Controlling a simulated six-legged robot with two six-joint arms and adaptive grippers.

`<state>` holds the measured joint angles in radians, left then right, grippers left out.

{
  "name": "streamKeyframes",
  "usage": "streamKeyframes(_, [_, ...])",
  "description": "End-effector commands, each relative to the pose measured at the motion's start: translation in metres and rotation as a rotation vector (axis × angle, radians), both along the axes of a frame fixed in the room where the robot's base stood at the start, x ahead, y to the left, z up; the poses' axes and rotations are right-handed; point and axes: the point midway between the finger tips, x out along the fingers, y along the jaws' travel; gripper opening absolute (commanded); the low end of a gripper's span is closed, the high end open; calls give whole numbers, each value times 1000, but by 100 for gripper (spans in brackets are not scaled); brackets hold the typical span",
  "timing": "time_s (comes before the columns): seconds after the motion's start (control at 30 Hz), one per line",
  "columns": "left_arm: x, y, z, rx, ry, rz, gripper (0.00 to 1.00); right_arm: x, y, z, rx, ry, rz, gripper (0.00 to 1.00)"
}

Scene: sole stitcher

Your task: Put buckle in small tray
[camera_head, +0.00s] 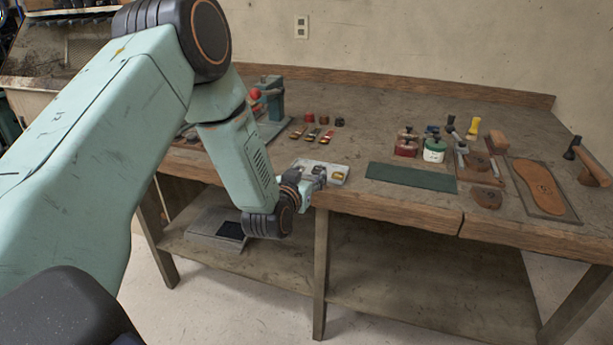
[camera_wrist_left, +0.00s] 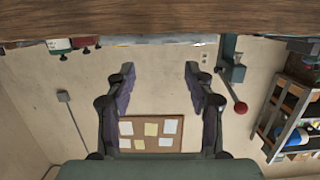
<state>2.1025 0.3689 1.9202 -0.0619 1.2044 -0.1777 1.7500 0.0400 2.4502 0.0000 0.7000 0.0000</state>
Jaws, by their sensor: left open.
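A small light-grey tray (camera_head: 341,169) sits near the front edge of the workbench. Small brass-coloured pieces show in it, partly behind my gripper; I cannot tell whether one is a buckle. Several small red and brass pieces (camera_head: 312,134) lie in a row behind the tray; they are too small to identify surely. My left gripper (camera_head: 318,176) is at the bench's front edge, close in front of the tray. In the left wrist view my left gripper (camera_wrist_left: 160,76) is open with nothing between its fingers. My right gripper is out of view.
A green mat (camera_head: 411,178) lies right of the tray. Red and white jars (camera_head: 433,150), tools and a tan sole (camera_head: 539,187) stand or lie further right. A green machine (camera_head: 273,100) is behind on the left. A lower shelf (camera_head: 400,285) is under the bench.

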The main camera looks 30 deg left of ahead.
Motion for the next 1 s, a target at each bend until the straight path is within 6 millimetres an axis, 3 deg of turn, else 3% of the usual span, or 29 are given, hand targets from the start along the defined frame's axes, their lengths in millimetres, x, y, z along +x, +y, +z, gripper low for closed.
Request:
streamKeyframes(0.33, [2, -1, 0, 0, 4, -2, 54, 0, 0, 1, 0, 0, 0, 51])
streamKeyframes(0.47, [-13, -15, -28, -18, 87, -26, 54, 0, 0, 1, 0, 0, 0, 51])
streamKeyframes(0.57, [-52, -41, -80, -53, 256, -66, 54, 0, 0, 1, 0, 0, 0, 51])
streamKeyframes(0.67, [-112, -71, -138, -93, 473, -109, 54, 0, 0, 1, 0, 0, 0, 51])
streamKeyframes(0.8, [-214, -103, -198, -140, 784, -148, 54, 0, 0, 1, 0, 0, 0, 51])
streamKeyframes(0.9, [-292, -119, -223, -162, 996, -161, 54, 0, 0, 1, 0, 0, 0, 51])
streamKeyframes(1.0, [-357, -127, -233, -176, 1169, -164, 54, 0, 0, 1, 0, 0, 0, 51])
